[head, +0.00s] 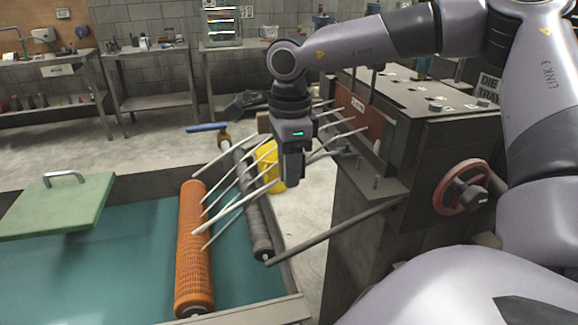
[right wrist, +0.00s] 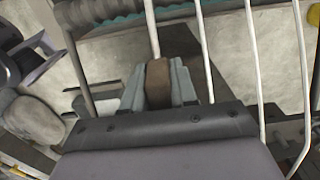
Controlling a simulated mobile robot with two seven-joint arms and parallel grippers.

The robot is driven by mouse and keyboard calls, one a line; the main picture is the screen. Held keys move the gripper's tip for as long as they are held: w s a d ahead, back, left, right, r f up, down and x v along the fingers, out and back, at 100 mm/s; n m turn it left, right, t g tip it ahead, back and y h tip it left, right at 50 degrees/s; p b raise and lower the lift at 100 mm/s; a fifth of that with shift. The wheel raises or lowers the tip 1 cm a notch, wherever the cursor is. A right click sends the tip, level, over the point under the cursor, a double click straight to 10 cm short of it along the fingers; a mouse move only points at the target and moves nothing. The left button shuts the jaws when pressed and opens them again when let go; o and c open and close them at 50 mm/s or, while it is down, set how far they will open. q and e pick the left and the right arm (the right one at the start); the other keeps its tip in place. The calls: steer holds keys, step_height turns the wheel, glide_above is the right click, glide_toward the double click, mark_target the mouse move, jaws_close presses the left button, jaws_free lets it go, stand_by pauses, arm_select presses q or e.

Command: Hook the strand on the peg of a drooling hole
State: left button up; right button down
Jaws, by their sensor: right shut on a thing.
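My right gripper (head: 291,180) points down among the pale strands (head: 226,213), in front of the die machine. In the right wrist view my right gripper (right wrist: 158,88) is shut. A pale strand (right wrist: 152,32) runs down to a brown block-like piece (right wrist: 158,72) between its fingers; I cannot tell how the two join. The strands run from the machine's brown die face (head: 352,106) toward the orange mesh tube (head: 194,245) and a grey roller (head: 254,205). The holes and pegs are too small to make out, so I cannot tell which hole drools. My left gripper is not in view.
The die machine (head: 400,110) with a red handwheel (head: 472,190) stands close on the right. A teal tank (head: 120,275) with a green lid (head: 50,208) lies on the left. A yellow bucket (head: 268,160) stands behind the strands. A grey bar (head: 335,232) crosses below my gripper.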

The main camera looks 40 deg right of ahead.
steer(key=shift+f, duration=0.1)
steer(key=c, duration=0.8)
jaws_free()
steer(key=shift+r+b, duration=0.3)
steer(key=shift+r, duration=3.3)
